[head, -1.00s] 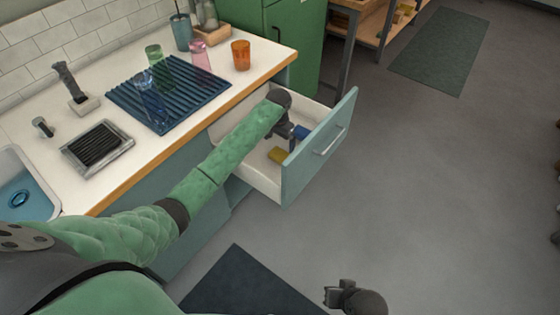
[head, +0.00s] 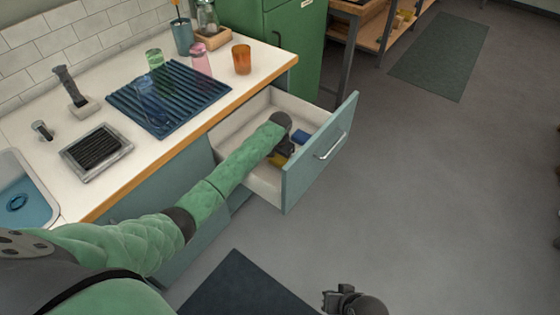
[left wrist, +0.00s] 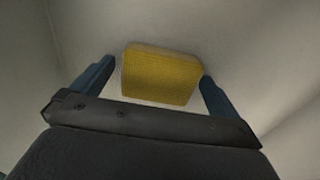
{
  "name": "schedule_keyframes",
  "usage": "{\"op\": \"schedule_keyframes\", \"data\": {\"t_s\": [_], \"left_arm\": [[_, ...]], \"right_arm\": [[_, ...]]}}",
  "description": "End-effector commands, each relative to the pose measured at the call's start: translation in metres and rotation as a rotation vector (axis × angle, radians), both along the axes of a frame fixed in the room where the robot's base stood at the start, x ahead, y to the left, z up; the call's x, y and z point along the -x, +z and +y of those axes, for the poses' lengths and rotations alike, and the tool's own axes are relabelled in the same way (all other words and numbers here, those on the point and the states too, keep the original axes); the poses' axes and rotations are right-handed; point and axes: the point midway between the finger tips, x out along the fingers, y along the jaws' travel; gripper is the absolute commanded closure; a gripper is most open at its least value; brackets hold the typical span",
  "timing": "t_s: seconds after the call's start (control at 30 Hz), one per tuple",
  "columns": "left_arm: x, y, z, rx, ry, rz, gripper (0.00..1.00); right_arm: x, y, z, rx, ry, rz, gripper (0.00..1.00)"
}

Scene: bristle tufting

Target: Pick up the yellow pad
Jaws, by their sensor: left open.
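The yellow pad (left wrist: 160,75) lies on the drawer floor in the left wrist view, between the two fingers of my open left gripper (left wrist: 157,80). Small gaps seem to show on both sides of it. In the head view only a bit of the yellow pad (head: 279,161) shows beside my left gripper (head: 284,150), which reaches down into the open drawer (head: 322,150). My right gripper (head: 330,300) is at the bottom edge of the head view, away from the drawer; its jaw state is unclear.
The counter above holds a dark blue drying rack (head: 190,105) with glasses, an orange cup (head: 241,59) and a sink (head: 22,190). The floor right of the drawer is clear.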

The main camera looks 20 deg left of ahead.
Motion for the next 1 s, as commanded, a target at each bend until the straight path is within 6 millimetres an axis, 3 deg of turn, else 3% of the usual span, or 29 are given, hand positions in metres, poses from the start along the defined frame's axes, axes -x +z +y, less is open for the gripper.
{"op": "schedule_keyframes", "data": {"t_s": [0.2, 0.43, 0.5, 0.77, 1.0], "left_arm": [[0.000, 0.000, 0.000, 0.000, 0.000, 0.000, 0.00], [0.000, 0.000, 0.000, 0.000, 0.000, 0.000, 0.45], [0.000, 0.000, 0.000, 0.000, 0.000, 0.000, 0.48], [0.000, 0.004, 0.000, 0.000, 0.000, -0.001, 0.49], [-0.001, 0.039, 0.000, 0.001, -0.001, -0.004, 0.49]], "right_arm": [[0.001, 0.000, 0.000, 0.001, 0.000, 0.002, 1.00], [0.001, 0.000, 0.000, 0.000, 0.000, 0.001, 1.00], [0.001, 0.000, 0.000, 0.000, 0.000, 0.001, 1.00], [0.000, 0.001, 0.000, 0.000, 0.000, 0.000, 1.00], [-0.001, -0.003, 0.000, -0.001, -0.002, -0.005, 1.00]]}}
